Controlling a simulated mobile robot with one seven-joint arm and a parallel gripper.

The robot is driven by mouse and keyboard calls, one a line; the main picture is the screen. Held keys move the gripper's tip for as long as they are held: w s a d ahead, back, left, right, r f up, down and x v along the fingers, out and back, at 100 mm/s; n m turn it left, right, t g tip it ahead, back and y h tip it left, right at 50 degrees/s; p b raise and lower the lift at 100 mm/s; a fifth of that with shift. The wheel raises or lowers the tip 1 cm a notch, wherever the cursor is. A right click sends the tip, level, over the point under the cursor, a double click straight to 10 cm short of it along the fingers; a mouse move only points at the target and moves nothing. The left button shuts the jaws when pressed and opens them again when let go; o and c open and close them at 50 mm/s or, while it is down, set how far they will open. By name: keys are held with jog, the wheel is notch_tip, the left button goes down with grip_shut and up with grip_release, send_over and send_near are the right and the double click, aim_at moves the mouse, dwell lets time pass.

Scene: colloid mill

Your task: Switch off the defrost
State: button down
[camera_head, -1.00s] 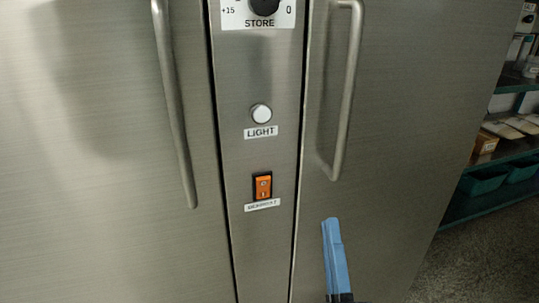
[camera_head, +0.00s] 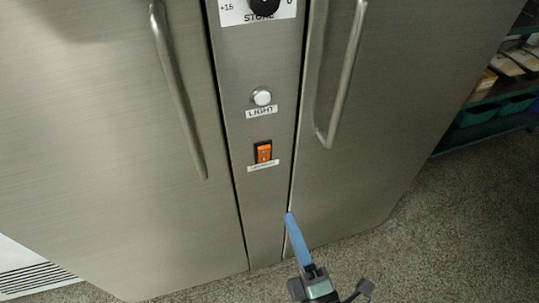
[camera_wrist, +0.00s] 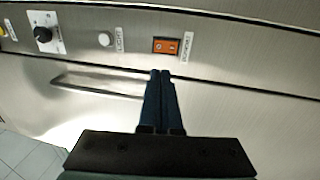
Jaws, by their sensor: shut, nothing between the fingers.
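The defrost switch (camera_head: 263,151) is an orange rocker in a black frame, set low on the narrow centre panel of a steel cabinet. Its label (camera_head: 263,165) sits just below it, too small to read clearly now. In the wrist view the orange switch (camera_wrist: 166,46) lies just beyond the fingertips, turned sideways, with its label (camera_wrist: 187,46) to the right. My gripper (camera_head: 290,215) has blue fingers pressed together and empty. In the head view the fingertips are below and slightly right of the switch, apart from it. In the wrist view the shut fingers (camera_wrist: 160,72) point toward the switch.
Above the switch are a round white LIGHT button (camera_head: 261,96) and a black STORE knob (camera_head: 264,5). Long door handles stand out at left (camera_head: 178,95) and right (camera_head: 341,80). Shelves with green bins (camera_head: 495,108) stand far right. Open floor (camera_head: 440,220) lies right of the cabinet.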

aim_at(265, 151)
jog(key=x, duration=1.4)
jog(key=shift+r, duration=0.15)
jog(key=p, duration=0.3)
jog(key=shift+w+r, duration=0.2)
jog(key=shift+r, duration=0.15)
jog(key=shift+r+g+p, duration=0.15)
jog(key=shift+g+p, duration=0.25)
jog(key=shift+p, duration=0.5)
jog(key=shift+f+b, duration=0.3)
jog(key=shift+b, duration=0.05)
jog(key=shift+w+a, duration=0.1)
